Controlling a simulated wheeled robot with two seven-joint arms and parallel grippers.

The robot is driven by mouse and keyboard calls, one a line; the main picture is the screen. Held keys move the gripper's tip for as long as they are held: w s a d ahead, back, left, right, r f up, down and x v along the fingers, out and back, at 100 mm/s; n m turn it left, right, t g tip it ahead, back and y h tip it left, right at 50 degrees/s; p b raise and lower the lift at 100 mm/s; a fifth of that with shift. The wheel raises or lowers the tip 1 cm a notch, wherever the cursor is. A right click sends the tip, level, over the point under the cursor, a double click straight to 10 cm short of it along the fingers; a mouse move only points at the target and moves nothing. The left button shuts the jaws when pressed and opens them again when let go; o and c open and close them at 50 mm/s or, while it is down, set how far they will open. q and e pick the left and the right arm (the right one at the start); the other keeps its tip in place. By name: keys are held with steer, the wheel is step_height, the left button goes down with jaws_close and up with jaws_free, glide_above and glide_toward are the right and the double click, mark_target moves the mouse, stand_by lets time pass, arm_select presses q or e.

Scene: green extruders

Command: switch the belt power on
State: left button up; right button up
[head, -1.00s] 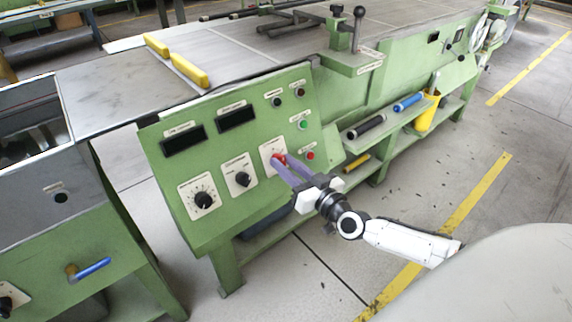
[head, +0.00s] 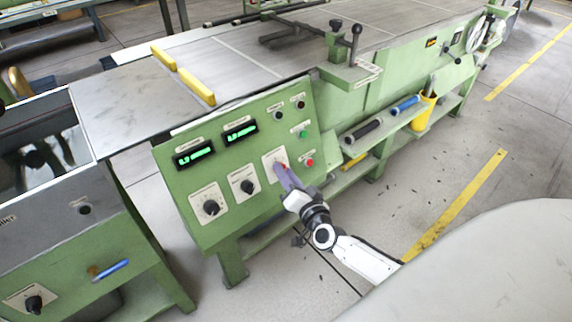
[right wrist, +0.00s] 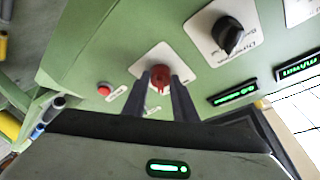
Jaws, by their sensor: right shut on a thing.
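The green control panel (head: 232,205) faces me in the head view. A red rotary switch sits on a white plate (head: 268,156) at its right side; the red knob (right wrist: 160,76) shows clearly in the right wrist view. My right gripper (head: 282,172) is at this switch, shut on the red knob, with one finger on each side of it in the right wrist view (right wrist: 160,92). Two displays, the left one (head: 194,154) and the right one (head: 240,131), are lit with green characters. My left gripper is not in view.
Black knobs (head: 211,207) (head: 247,186) sit left of the red switch. Green (head: 303,134) and red (head: 309,162) buttons are close on its right. A shelf with handled tools (head: 365,129) and a yellow container (head: 424,112) stands further right. The floor in front is open.

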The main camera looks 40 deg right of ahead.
arm_select(q)
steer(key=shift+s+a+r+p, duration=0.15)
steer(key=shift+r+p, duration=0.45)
steer(key=shift+p, duration=0.05)
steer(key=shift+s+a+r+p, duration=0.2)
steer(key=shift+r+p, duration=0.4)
steer(key=shift+p, duration=0.1)
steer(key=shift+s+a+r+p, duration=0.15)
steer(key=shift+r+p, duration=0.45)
steer(key=shift+p, duration=0.05)
arm_select(e)
steer(key=shift+a+r+m+g+h, duration=0.1)
steer(key=shift+m+g+h, duration=0.25)
steer(key=shift+m, duration=0.95)
steer(key=shift+r+m+g+h, duration=0.15)
steer(key=shift+m+g, duration=0.3)
steer(key=shift+m, duration=0.85)
steer(key=shift+f, duration=0.1)
steer(key=o, duration=1)
steer(key=shift+o, duration=0.2)
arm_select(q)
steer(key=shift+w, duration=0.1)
